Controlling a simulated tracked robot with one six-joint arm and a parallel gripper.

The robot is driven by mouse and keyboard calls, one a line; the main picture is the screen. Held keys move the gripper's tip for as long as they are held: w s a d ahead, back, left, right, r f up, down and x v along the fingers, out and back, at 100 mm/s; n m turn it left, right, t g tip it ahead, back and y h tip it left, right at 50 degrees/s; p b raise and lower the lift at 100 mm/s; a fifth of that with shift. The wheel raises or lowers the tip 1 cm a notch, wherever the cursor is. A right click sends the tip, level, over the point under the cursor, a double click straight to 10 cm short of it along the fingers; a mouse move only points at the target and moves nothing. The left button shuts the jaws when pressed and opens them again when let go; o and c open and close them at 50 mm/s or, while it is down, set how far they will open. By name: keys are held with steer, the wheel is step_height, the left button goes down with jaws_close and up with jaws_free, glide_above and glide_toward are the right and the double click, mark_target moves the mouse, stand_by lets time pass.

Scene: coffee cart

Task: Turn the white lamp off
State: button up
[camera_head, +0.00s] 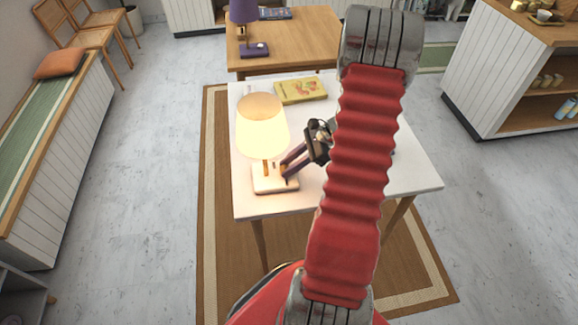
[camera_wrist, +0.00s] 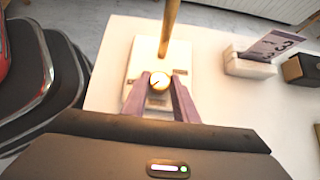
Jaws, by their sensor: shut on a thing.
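The white lamp (camera_head: 263,135) stands on the left side of the white table, and its shade glows warm, so it is lit. Its white base and wooden stem also show in the wrist view (camera_wrist: 168,30). A small round knob (camera_wrist: 158,80) with a dark mark sits on the base in front of the stem. My gripper (camera_head: 287,171) reaches the base from the right in the head view. In the wrist view its purple fingers are closed around the knob, one on each side. My red arm hides part of the table's right side.
A yellow book (camera_head: 301,91) lies behind the lamp on the white table (camera_head: 413,178). A purple lamp (camera_head: 247,28) stands on the wooden table behind. In the wrist view, a purple number card in a white holder (camera_wrist: 248,67) and a dark box (camera_wrist: 302,70) stand to the right.

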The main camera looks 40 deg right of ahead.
steer(key=n+g, duration=0.1)
steer(key=n, duration=0.1)
steer(key=n+g+y, duration=0.1)
steer(key=n+g, duration=0.1)
steer(key=shift+w+d+n, duration=0.1)
steer(key=shift+w+n, duration=0.2)
steer(key=shift+w, duration=0.05)
steer(key=n+g, duration=0.2)
steer(key=n, duration=0.1)
steer(key=n+g, duration=0.1)
steer(key=shift+w+g, duration=0.25)
steer(key=shift+g, duration=0.15)
steer(key=shift+n, duration=0.4)
steer(key=o, duration=1.1)
steer(key=shift+c, duration=0.2)
steer(key=v, duration=1.3)
steer(key=shift+d, duration=0.45)
